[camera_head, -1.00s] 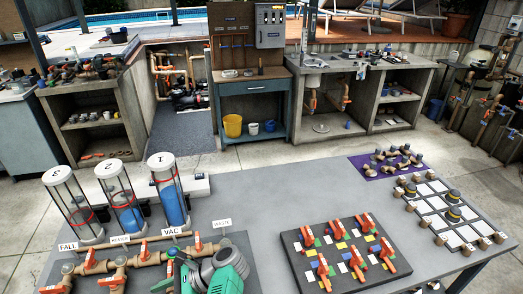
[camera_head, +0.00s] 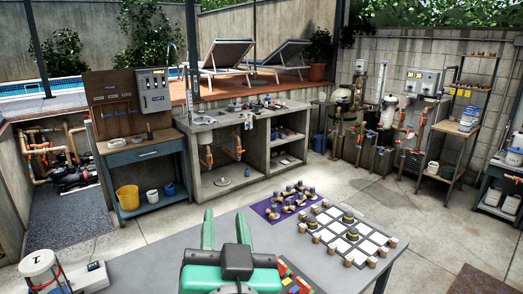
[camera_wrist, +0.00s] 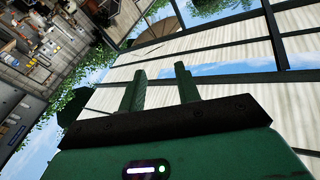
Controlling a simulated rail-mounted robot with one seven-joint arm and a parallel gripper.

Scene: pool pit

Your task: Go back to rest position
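My green gripper (camera_head: 225,222) stands at the bottom middle of the head view, in front of the grey table (camera_head: 190,245). Its two fingers point up, apart, with nothing between them. In the wrist view, the fingers (camera_wrist: 161,82) are also apart and empty, with sky and pergola beams behind them. The wrist camera looks upward, away from the table top. My gripper body hides part of the table and most of the coloured valve board (camera_head: 300,284).
A board with a white-square grid (camera_head: 345,235) and a purple mat (camera_head: 265,210) with pipe fittings lie on the table's right side. A blue workbench (camera_head: 147,150) and a concrete counter (camera_head: 207,190) stand behind, across open floor.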

